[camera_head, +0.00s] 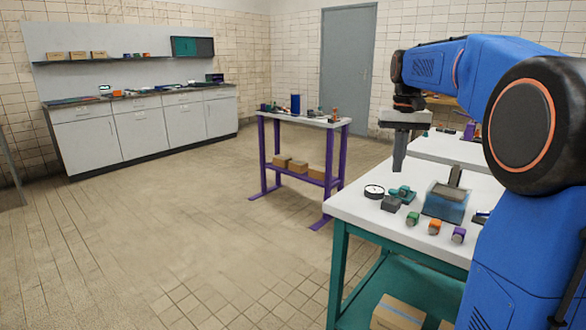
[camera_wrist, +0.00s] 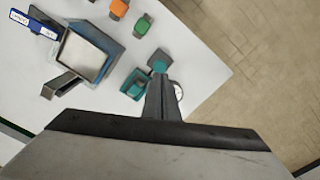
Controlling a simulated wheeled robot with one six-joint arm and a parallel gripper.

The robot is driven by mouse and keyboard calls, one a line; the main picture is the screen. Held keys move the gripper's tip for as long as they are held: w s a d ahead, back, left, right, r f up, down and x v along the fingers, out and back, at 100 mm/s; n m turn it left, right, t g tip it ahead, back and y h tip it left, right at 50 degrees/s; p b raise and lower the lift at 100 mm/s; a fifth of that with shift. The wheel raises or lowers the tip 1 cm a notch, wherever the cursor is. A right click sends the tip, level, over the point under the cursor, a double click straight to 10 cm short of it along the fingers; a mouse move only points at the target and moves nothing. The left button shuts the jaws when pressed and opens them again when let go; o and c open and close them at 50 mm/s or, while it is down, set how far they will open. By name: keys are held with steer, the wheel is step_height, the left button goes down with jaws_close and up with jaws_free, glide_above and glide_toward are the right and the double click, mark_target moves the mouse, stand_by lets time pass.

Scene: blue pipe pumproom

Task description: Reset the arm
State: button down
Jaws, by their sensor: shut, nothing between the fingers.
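My arm is blue with dark joints and reaches in from the right in the head view. My gripper (camera_head: 399,160) points down above the left part of the near white-topped table (camera_head: 360,207), clear of its surface. Its fingers are shut together with nothing between them. In the wrist view the closed fingers (camera_wrist: 162,85) show as one dark shape over the tabletop, partly covering a round white gauge (camera_wrist: 178,91) and lying close to a teal part (camera_wrist: 134,84) in the picture.
On the table stand a gauge (camera_head: 374,191), a teal device (camera_head: 402,194), a blue box with a grey top (camera_head: 446,202), and green, orange and purple small pieces. A purple-legged table (camera_head: 262,155) and a cabinet row (camera_head: 150,128) stand beyond. The tiled floor (camera_head: 170,230) between is clear.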

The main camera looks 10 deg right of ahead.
steer(key=s+a+f+n+t, duration=0.1)
steer(key=s+a+f, duration=0.2)
steer(key=s+a, duration=0.35)
steer(key=s+a+f+n+t, duration=0.1)
steer(key=s+a+f, duration=0.25)
steer(key=s, duration=0.55)
steer(key=s+a+f+n+t, duration=0.1)
steer(key=s+a+f, duration=0.2)
steer(key=s+f, duration=0.3)
steer(key=s+a+f+n+t, duration=0.1)
steer(key=s+a+f, duration=0.1)
steer(key=s+f, duration=0.5)
steer(key=shift+s+a+t, duration=0.4)
steer(key=shift+s, duration=0.45)
steer(key=shift+a, duration=0.1)
